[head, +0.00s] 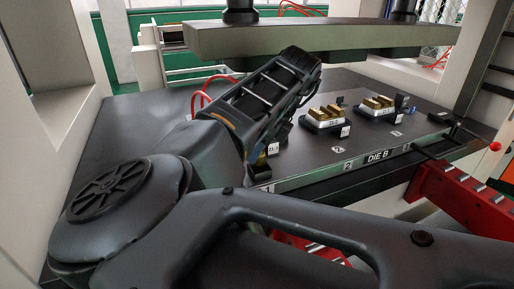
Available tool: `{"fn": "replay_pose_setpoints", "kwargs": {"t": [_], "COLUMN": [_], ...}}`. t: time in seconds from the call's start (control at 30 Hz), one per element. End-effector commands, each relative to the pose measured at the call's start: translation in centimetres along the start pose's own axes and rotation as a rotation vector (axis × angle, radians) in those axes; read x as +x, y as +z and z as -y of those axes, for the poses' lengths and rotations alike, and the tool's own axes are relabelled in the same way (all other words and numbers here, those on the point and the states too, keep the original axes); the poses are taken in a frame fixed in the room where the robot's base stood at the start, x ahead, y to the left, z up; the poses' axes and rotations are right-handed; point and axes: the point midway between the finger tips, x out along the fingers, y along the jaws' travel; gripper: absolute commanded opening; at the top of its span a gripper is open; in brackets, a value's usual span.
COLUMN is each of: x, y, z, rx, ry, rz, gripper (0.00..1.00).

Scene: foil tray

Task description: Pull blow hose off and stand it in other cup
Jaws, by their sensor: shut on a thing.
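My gripper (257,160) is low over the front left of the dark die plate, mostly hidden behind my own arm. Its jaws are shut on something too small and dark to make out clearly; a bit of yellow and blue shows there. A red hose (201,98) loops up behind my arm on the left. I cannot tell whether it joins what I hold. A small blue piece (404,103) stands beside the right die block. A small dark piece (340,101) stands between the blocks. I cannot tell which of these is a cup.
Two die blocks with brass tops, one in the middle (326,117) and one at right (377,106), stand on the dark plate (350,152). A thick press slab (290,38) hangs above. A red rail (462,198) lies at the right front. The plate's far left is bare.

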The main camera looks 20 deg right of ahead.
Motion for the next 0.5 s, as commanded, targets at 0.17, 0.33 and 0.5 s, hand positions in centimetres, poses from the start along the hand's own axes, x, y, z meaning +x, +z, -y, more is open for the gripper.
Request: {"fn": "replay_pose_setpoints", "kwargs": {"t": [0.17, 0.33, 0.5], "x": [1.1, 1.8, 2.5], "y": [-0.5, -0.8, -1.1], "z": [0.0, 0.0, 0.0], "rx": [0.0, 0.0, 0.0], "ry": [0.001, 0.001, 0.002], "rz": [0.0, -0.001, -0.003], "gripper": [0.0, 0.0, 0.0]}}
